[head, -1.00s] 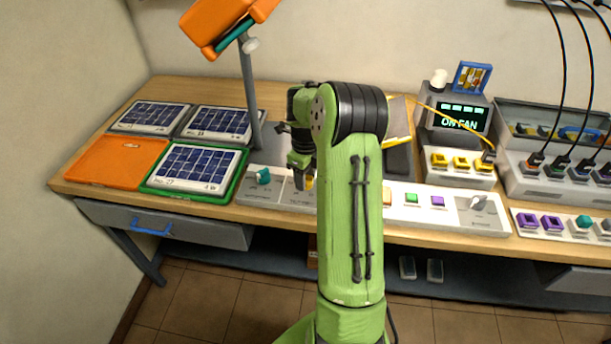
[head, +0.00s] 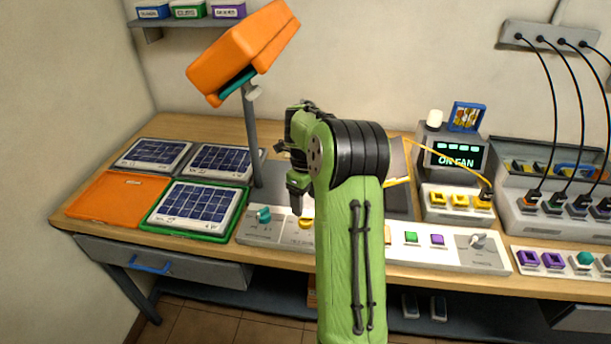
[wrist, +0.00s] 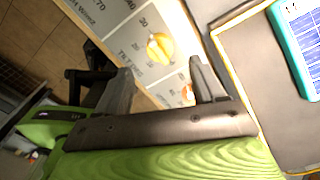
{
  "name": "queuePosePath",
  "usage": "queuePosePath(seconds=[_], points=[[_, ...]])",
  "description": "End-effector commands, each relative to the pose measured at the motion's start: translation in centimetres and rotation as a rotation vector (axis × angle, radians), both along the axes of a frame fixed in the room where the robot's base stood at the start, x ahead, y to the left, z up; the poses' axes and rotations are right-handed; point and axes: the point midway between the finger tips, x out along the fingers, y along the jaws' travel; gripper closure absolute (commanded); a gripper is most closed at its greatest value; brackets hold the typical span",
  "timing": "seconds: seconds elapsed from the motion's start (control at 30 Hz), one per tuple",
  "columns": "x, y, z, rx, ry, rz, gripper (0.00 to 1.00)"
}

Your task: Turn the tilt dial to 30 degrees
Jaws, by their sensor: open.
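The yellow tilt dial (head: 306,222) sits on the light control panel at the bench's front edge, just right of a teal knob (head: 263,214). In the wrist view the yellow dial (wrist: 160,48) lies beyond my fingertips, beside printed "TILT" lettering and scale numbers, among them 30 and 40. I cannot tell for sure which number it points at. My gripper (head: 296,206) hangs above the panel, close to the dial in the head view. In the wrist view my gripper (wrist: 160,80) is open and empty, its fingers apart from the dial. My arm hides part of the panel.
Solar panels (head: 196,205) and an orange tray (head: 118,200) lie on the left. An orange lamp-like head (head: 243,52) on a grey post rises behind my gripper. Green and purple buttons (head: 437,239) and a grey knob are right of my arm. Cables hang at right.

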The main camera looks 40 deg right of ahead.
Motion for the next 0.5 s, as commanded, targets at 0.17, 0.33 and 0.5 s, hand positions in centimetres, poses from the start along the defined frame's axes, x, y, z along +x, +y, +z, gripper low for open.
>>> queuePosePath(seconds=[0.17,0.33,0.5], points=[[0.1,0.0,5.4,-0.003,-0.003,0.0,0.31],[0.0,0.0,8.4,-0.002,0.0,-0.001,0.31],[0.0,0.0,9.0,0.001,0.001,-0.001,0.31]])
